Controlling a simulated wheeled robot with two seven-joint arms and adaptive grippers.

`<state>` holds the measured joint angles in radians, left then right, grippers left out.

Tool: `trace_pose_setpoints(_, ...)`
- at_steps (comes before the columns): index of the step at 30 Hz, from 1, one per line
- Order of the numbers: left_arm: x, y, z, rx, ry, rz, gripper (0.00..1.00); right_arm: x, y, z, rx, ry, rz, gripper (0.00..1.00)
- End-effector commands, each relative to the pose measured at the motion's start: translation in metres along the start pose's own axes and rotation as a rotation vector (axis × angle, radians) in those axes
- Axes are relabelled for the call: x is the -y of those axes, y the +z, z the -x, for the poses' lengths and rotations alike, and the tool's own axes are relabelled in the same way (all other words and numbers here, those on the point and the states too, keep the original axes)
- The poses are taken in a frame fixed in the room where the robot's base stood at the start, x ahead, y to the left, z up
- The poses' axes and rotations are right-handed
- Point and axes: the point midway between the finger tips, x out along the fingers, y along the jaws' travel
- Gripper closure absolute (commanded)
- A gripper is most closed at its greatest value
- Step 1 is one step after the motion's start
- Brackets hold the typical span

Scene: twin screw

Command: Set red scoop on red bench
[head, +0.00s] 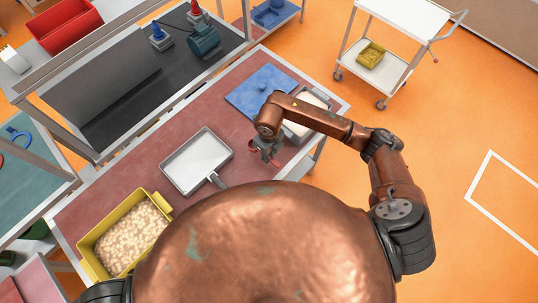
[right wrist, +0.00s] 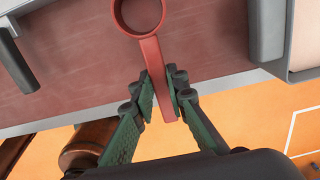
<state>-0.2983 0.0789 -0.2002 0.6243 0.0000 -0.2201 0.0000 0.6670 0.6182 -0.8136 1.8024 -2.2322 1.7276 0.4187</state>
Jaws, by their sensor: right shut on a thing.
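My right gripper (head: 266,155) is over the right half of the red bench (head: 110,180), between the grey pan and the white-filled container. In the right wrist view its green fingers (right wrist: 164,98) are shut on the handle of the red scoop (right wrist: 151,58), whose round ring end points away from the gripper. In the head view only a small part of the scoop shows beside the fingers. The scoop is over the red bench top (right wrist: 80,75), near the front edge; whether it touches the top I cannot tell. My left gripper is not in view.
A grey pan (head: 172,168), a blue board (head: 248,102), a grey container with white contents (head: 310,97) and a yellow bin (head: 88,243) of pale pieces stand on the bench. A dark shelf with tools is behind. Bare red surface lies around the pan.

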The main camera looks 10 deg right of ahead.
Motion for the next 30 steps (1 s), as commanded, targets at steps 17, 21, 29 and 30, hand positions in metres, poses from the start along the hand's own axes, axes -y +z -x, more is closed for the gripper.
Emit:
trace_pose_setpoints(17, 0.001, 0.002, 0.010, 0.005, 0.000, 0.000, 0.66, 0.015, 0.009, -0.051, 0.001, 0.002, 0.000, 1.00)
trace_pose_setpoints(21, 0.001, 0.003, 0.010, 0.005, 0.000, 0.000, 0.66, 0.015, 0.009, -0.052, 0.002, 0.000, 0.001, 1.00)
trace_pose_setpoints(29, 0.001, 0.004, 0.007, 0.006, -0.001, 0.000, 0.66, 0.015, 0.008, -0.054, 0.001, 0.001, 0.000, 0.82)
trace_pose_setpoints(30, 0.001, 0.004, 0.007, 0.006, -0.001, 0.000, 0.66, 0.015, 0.008, -0.054, 0.001, 0.001, 0.000, 0.80)
